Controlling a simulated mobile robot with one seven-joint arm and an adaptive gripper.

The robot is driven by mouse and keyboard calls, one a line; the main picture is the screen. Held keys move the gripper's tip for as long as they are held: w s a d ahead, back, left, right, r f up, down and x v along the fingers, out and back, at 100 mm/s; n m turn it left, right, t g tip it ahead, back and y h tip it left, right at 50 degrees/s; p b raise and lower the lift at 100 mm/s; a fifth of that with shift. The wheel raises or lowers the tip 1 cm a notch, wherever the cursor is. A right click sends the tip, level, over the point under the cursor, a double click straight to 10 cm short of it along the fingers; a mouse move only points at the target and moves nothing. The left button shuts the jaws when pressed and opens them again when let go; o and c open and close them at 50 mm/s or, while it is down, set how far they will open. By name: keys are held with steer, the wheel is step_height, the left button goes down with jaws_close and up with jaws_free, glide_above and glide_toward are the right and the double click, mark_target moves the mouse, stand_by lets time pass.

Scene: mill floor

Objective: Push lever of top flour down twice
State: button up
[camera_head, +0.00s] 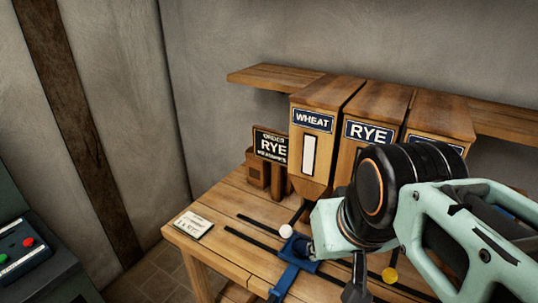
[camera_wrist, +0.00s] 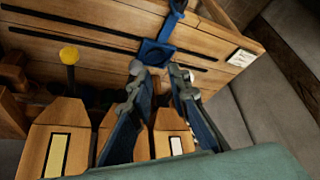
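The order sign (camera_head: 271,146) reads RYE. Its smaller lettering is hard to read. The wooden RYE bin (camera_head: 369,132) stands between the WHEAT bin (camera_head: 312,122) and a third bin (camera_head: 437,115), whose label is mostly hidden by my arm. A lever with a white knob (camera_head: 286,231) is below WHEAT, and one with a yellow knob (camera_head: 389,274) is further right; the yellow knob also shows in the wrist view (camera_wrist: 69,55). I cannot make out a RYE lever. My gripper (camera_wrist: 160,76) is open with nothing visible between its fingers, over the bench in front of the bins.
A blue carriage (camera_head: 293,271) sits on the wooden bench (camera_head: 215,222) near dark rails. A small card (camera_head: 193,225) lies at the bench's left. A control box with red and green buttons (camera_head: 27,243) is at far left. A shelf (camera_head: 270,76) runs behind the bins.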

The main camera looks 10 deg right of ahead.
jaws_close()
stand_by(1.2)
